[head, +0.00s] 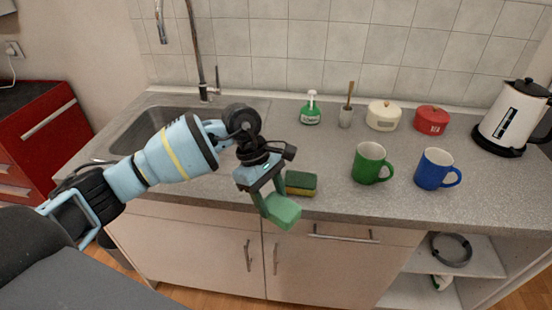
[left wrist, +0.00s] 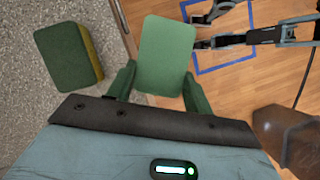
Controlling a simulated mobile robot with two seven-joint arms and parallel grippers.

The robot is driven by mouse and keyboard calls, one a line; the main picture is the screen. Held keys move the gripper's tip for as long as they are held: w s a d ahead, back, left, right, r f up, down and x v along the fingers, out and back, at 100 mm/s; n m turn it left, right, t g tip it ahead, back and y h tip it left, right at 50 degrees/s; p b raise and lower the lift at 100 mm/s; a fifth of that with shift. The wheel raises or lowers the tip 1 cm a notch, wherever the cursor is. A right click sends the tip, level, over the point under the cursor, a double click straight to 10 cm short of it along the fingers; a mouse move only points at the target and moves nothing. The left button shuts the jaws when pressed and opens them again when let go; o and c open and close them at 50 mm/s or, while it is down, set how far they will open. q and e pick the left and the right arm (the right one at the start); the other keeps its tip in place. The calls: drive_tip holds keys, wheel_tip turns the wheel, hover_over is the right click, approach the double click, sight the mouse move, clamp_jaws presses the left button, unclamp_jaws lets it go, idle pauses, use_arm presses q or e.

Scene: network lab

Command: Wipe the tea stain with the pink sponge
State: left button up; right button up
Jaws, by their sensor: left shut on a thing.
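My left gripper (head: 268,208) is shut on a light green block that looks like a sponge (head: 281,212), held in front of the counter's front edge. The block also shows between the dark green fingers in the left wrist view (left wrist: 166,55). A dark green and yellow sponge (head: 300,183) lies on the counter just beyond the gripper, apart from it; it is at left in the left wrist view (left wrist: 66,57). No pink sponge and no tea stain show. My right gripper (left wrist: 196,31) shows at the top of the left wrist view, its fingers apart and empty.
A sink (head: 150,130) is at left.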

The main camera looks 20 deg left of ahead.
use_arm(q)
drive_tip(key=s+a+f+m+g+y, duration=0.3)
drive_tip(key=s+f+m+y, duration=0.1)
drive_tip(key=s+f+m, duration=0.8)
drive_tip(key=m, duration=0.2)
drive_tip(key=shift+s+a+f+m, duration=0.15)
drive_tip(key=shift+s+f+m, duration=0.25)
